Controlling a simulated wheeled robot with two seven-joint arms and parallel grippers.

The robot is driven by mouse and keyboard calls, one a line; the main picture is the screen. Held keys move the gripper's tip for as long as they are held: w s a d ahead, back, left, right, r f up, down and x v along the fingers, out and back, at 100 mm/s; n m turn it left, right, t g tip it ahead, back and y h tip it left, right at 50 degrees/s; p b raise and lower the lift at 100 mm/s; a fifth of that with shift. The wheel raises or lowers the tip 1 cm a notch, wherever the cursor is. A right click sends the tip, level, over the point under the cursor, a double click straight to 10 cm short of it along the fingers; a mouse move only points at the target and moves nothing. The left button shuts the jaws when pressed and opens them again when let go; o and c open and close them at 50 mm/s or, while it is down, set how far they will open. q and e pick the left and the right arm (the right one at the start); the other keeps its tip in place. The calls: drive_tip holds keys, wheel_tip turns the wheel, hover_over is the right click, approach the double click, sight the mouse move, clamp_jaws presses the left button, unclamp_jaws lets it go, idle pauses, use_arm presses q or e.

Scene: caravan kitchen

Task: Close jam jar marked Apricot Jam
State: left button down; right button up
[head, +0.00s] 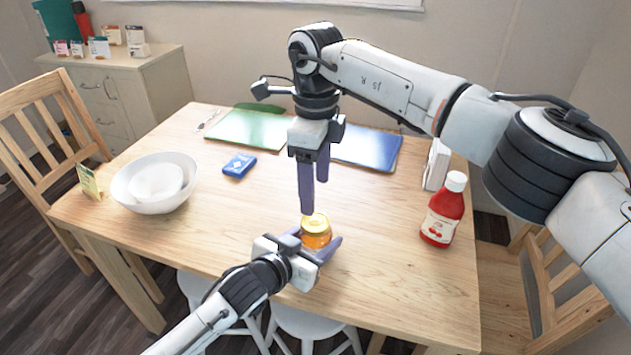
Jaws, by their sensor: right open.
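The jam jar (316,241) stands upright near the front edge of the wooden table, with orange contents. A yellow-gold lid (317,222) sits on its top; I cannot tell how tightly. Its label cannot be read from here. My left gripper (318,238) comes in from the front with one finger on each side of the jar, shut on its body. My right gripper (315,196) is open and empty, pointing down just above the lid. Its nearer fingertip is close to the lid's back edge; I cannot tell if it touches.
A red sauce bottle (443,210) and a white holder (437,165) stand to the right. Green (245,128) and blue (367,149) boards lie at the back. A blue packet (239,165) and nested white bowls (155,203) are left. The table's right front is clear.

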sight(315, 221)
drive_tip(key=shift+f, duration=4)
drive_tip(key=c, duration=1.1)
drive_tip(key=o, duration=1.3)
drive_tip(key=shift+c, duration=0.2)
drive_tip(key=shift+r, duration=0.1)
wheel_tip(315, 221, up, 12)
